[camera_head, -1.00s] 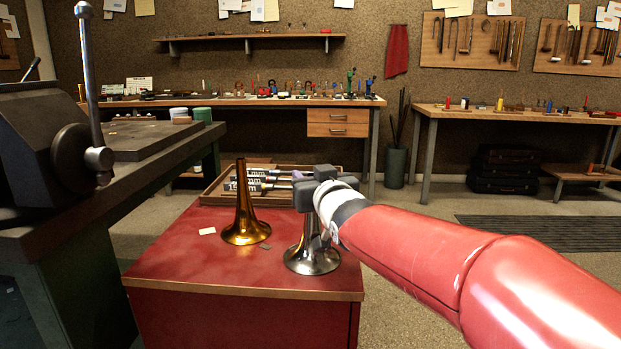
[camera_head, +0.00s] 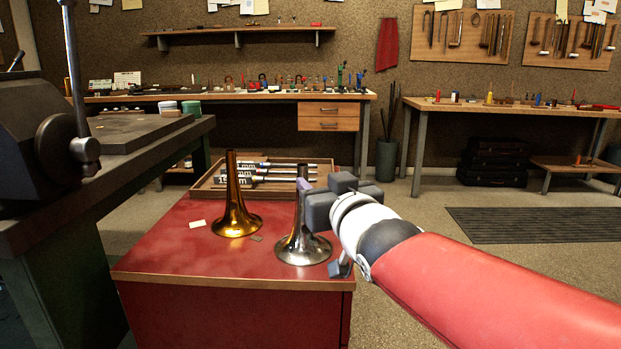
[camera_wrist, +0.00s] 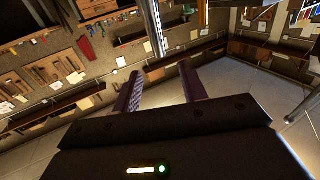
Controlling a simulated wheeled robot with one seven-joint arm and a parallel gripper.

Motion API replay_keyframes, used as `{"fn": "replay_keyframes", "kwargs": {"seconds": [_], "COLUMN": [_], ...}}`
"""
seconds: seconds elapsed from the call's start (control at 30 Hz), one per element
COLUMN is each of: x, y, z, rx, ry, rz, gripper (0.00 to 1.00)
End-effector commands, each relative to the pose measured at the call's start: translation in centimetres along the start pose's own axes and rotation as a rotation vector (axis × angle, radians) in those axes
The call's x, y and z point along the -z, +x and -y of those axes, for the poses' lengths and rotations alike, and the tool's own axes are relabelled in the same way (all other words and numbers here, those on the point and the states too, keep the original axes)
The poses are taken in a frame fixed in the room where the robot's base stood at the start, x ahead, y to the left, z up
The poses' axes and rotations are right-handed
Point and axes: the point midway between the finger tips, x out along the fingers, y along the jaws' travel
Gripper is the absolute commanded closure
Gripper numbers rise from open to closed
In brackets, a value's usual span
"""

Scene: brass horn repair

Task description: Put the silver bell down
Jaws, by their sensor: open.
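The silver bell (camera_head: 302,246) stands upright on its flared end on the red cabinet top, near the front right edge. My gripper (camera_head: 312,200) is beside the bell's narrow stem, at its upper right. Its body hides part of the bell's right side. In the wrist view, my gripper (camera_wrist: 160,88) has its two fingers apart. A shiny metal tube, seemingly the silver bell (camera_wrist: 152,28), shows beyond the fingers there. A brass bell (camera_head: 236,212) stands upright to the left of the silver bell.
The red cabinet top (camera_head: 170,250) has free room at its front left. A wooden tray (camera_head: 208,187) with labelled rods lies at its back. A small pale card (camera_head: 197,223) lies left of the brass bell. A dark vise (camera_head: 40,150) stands at the left.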

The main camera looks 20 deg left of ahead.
Motion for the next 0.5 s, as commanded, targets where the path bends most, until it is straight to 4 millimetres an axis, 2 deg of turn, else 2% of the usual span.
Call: {"fn": "replay_keyframes", "kwargs": {"seconds": [0.13, 0.37, 0.43, 0.5], "x": [0.0, -0.1, -0.5, -1.7], "y": [-1.3, -1.5, -2.0, -3.5], "z": [0.0, -0.1, -1.0, -3.1], "rx": [0.001, -0.002, -0.026, -0.085], "ry": [0.000, 0.000, 0.000, 0.002], "rz": [0.000, 0.002, 0.024, 0.085], "gripper": [0.58, 0.58, 0.58, 0.58]}}
